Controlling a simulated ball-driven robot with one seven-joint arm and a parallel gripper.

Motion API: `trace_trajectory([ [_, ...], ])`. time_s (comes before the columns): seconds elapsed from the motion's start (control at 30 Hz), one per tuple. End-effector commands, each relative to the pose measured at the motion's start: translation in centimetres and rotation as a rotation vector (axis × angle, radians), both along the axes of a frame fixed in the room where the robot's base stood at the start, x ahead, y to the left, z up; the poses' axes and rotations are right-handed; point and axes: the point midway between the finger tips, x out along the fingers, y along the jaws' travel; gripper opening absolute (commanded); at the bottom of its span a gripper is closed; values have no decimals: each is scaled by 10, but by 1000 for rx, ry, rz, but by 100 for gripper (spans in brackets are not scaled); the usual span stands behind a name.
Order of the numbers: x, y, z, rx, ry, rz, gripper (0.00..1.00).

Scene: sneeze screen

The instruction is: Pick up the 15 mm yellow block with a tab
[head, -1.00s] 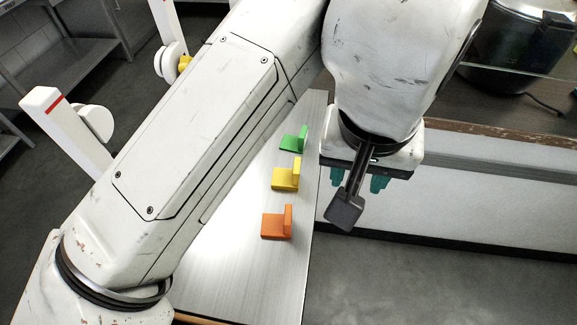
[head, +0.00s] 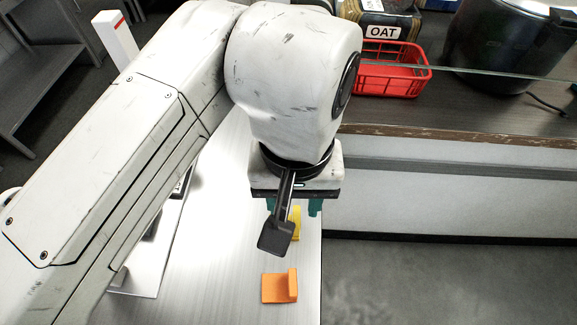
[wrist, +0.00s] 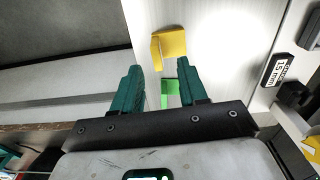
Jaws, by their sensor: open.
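The yellow block with an upright tab (head: 295,222) lies on the metal counter (head: 215,260), partly hidden behind my wrist parts in the head view. In the wrist view the yellow block (wrist: 172,44) lies beyond my fingertips, apart from them. My gripper (head: 293,208) is open, with nothing held. Its two teal fingers (wrist: 159,72) show in the wrist view. A green block (wrist: 171,92) shows between the fingers there, below them on the counter; the head view hides it. An orange block (head: 279,287) lies nearer the front.
A label reading 15 mm (wrist: 275,69) sits on a pale panel at the right of the wrist view. A glass screen edge (head: 440,66) runs before a red basket (head: 395,75) and a dark pot (head: 510,45). Floor lies open right of the counter.

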Motion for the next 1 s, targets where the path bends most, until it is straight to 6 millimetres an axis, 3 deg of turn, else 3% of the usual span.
trace_trajectory([
  [0.27, 1, -1, -21, 1, 2, -1, 43],
  [0.53, 2, -5, -58, 0, 1, 0, 43],
  [0.83, 3, -5, -64, 1, 0, 0, 43],
  [1.0, 3, -5, -64, 0, 0, 0, 28],
])
